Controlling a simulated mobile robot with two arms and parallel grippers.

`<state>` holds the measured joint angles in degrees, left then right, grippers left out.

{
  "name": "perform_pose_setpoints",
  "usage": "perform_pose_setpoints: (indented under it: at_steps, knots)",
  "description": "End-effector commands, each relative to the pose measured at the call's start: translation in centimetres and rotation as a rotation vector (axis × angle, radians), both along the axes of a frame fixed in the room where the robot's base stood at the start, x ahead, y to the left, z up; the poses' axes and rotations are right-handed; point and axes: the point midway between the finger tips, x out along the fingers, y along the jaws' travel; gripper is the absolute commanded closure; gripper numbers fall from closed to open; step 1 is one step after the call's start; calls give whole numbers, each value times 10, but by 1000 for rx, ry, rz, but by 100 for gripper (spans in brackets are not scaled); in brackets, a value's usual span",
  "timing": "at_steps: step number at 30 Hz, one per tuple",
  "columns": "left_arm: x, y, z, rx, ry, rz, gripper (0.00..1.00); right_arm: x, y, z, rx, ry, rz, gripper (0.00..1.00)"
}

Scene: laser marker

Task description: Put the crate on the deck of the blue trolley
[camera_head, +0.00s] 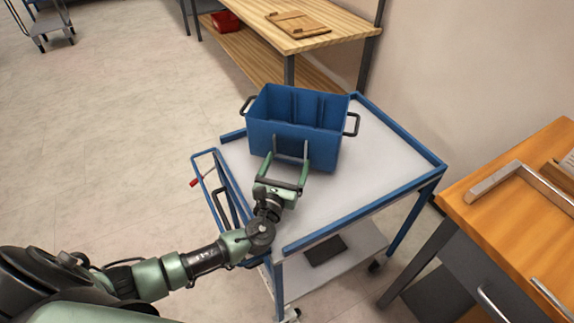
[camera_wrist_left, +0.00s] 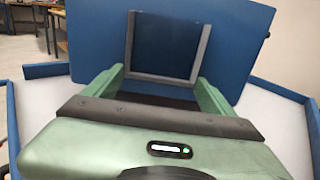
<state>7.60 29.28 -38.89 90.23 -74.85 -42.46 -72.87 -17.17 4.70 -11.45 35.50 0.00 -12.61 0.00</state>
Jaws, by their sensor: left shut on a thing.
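The crate (camera_head: 285,135) is an open blue box with a dark handle at each end, and it looks empty. It is over the far left part of the blue trolley's pale grey deck (camera_head: 365,185); I cannot tell whether its base rests on the deck or hangs just above it. My left gripper (camera_head: 291,148) is shut on the crate's near wall. In the left wrist view the crate's blue wall (camera_wrist_left: 238,40) fills the middle behind the fingers, with the pale deck (camera_wrist_left: 275,115) on both sides. My right gripper is not in view.
The trolley has a raised blue rim (camera_head: 400,130) and a lower shelf bearing a dark flat item (camera_head: 325,250). A wooden bench (camera_head: 310,40) stands behind it, and an orange-topped workbench (camera_head: 480,205) stands close on the right. Open floor (camera_head: 100,130) lies to the left.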

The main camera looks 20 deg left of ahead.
Motion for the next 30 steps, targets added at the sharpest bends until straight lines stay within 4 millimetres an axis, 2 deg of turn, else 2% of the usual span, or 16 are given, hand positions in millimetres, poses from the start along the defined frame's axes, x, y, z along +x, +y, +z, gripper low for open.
perform_pose_setpoints:
  at_steps: [3,11,12,13,14,21,25,30]
  knots:
    - [1,0,2,1,-5,1,82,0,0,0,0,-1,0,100]
    - [1,0,-6,1,-5,1,82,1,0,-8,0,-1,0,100]
    - [0,0,-9,0,0,0,12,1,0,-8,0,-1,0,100]
    - [0,0,-8,0,0,0,4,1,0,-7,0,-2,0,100]
    - [0,0,-7,0,0,0,0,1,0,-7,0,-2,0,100]
    - [0,0,-6,0,0,0,0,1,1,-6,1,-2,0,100]
    - [0,0,4,0,0,0,0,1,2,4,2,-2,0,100]
    - [-33,-4,-1,-2,5,-2,0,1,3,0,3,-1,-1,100]
